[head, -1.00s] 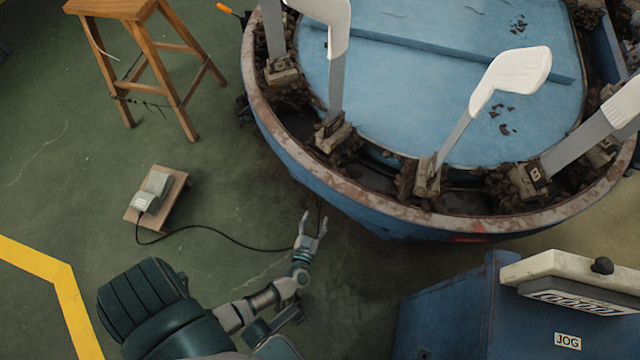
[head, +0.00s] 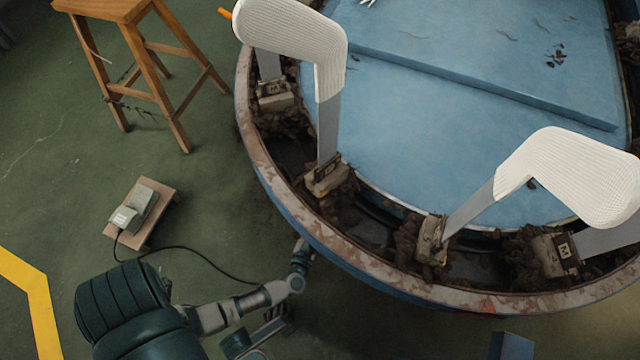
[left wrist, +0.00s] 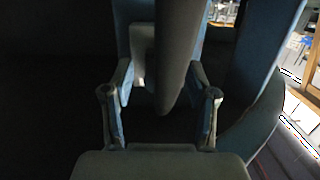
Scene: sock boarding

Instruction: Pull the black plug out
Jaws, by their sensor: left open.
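The black plug is not clearly visible. In the left wrist view my left gripper (left wrist: 162,78) is open. A dark tapered piece (left wrist: 178,60) hangs between its fingers in that view; I cannot tell whether it is the plug or cable. A pale block (left wrist: 138,58) shows just behind it. My right gripper is not in view.
A wooden stool (head: 150,70) stands at upper left. White socks on upright boards (head: 328,130) stand around the machine's dirty rim. A corner of a blue cabinet (head: 512,346) shows at the bottom. The green floor left of the pedal box is clear.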

